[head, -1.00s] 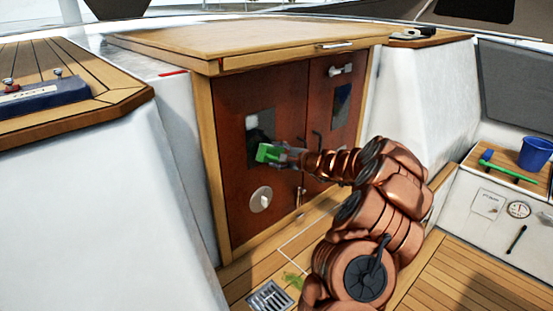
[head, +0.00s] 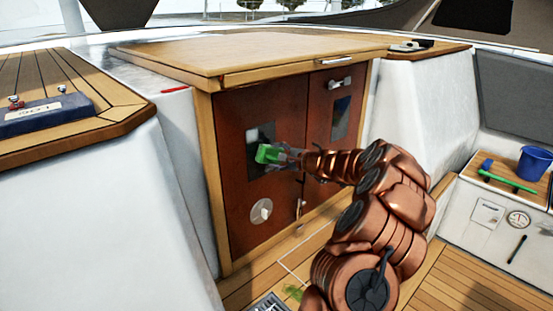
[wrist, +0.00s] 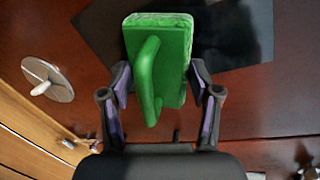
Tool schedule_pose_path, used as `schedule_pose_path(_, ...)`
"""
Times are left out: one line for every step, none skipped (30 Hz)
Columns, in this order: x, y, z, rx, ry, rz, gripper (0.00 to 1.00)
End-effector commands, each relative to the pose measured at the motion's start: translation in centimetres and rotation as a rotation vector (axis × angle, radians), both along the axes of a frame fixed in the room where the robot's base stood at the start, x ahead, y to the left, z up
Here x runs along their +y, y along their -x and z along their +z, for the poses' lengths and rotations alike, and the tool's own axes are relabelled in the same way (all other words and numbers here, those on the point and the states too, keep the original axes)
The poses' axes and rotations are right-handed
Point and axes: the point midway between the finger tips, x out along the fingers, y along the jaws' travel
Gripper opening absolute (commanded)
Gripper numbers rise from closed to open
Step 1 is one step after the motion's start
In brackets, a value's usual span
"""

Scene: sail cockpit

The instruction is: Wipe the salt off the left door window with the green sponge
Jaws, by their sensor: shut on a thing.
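My gripper (head: 287,155) is shut on the green sponge (head: 268,153), which has a raised green handle. In the wrist view the sponge (wrist: 172,60) sits between the two fingers of my gripper (wrist: 162,85), its far edge pale and speckled. The left door window (head: 253,168) is a small dark pane in the red-brown left door (head: 235,195). The sponge is in front of the window and hides part of it; I cannot tell whether it touches the glass. The window also shows as a dark area in the wrist view (wrist: 235,45). Salt is not clearly visible on the uncovered glass.
A round pale knob plate (head: 261,211) is below the window. The right door has its own window (head: 341,117) and a latch (head: 340,84). A wooden top (head: 250,53) overhangs the doors. A blue bucket (head: 534,163) and a green-handled brush (head: 507,178) are at the right.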

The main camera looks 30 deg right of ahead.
Motion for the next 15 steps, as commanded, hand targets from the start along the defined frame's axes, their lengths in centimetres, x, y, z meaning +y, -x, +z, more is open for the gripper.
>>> schedule_pose_path(0.0, 0.0, 0.7, -0.003, 0.001, 0.000, 0.35)
schedule_pose_path(0.0, 0.0, 0.9, -0.002, 0.002, 0.001, 0.35)
schedule_pose_path(0.0, 0.0, 1.2, -0.002, 0.002, 0.001, 0.35)
schedule_pose_path(0.0, 0.0, 1.4, -0.002, 0.002, 0.001, 0.35)
schedule_pose_path(0.0, 0.0, 1.6, -0.002, 0.002, 0.001, 0.34)
schedule_pose_path(0.0, 0.0, 1.9, -0.002, 0.002, 0.001, 0.34)
schedule_pose_path(0.0, 0.1, 2.1, -0.002, 0.002, 0.001, 0.34)
schedule_pose_path(0.0, 0.1, 2.3, -0.002, 0.002, 0.001, 0.34)
schedule_pose_path(0.0, 0.1, 2.6, -0.002, 0.002, 0.001, 0.34)
schedule_pose_path(0.0, 0.1, 2.8, -0.002, 0.002, 0.001, 0.34)
schedule_pose_path(0.0, 0.1, 3.0, -0.002, 0.002, 0.001, 0.34)
schedule_pose_path(0.0, 0.1, 3.1, -0.001, 0.003, 0.002, 0.34)
schedule_pose_path(0.0, 0.1, 3.1, -0.001, 0.002, 0.001, 0.34)
schedule_pose_path(0.0, 0.1, 3.2, -0.001, 0.002, 0.001, 0.34)
schedule_pose_path(0.0, 0.1, 3.2, -0.001, 0.002, 0.001, 0.34)
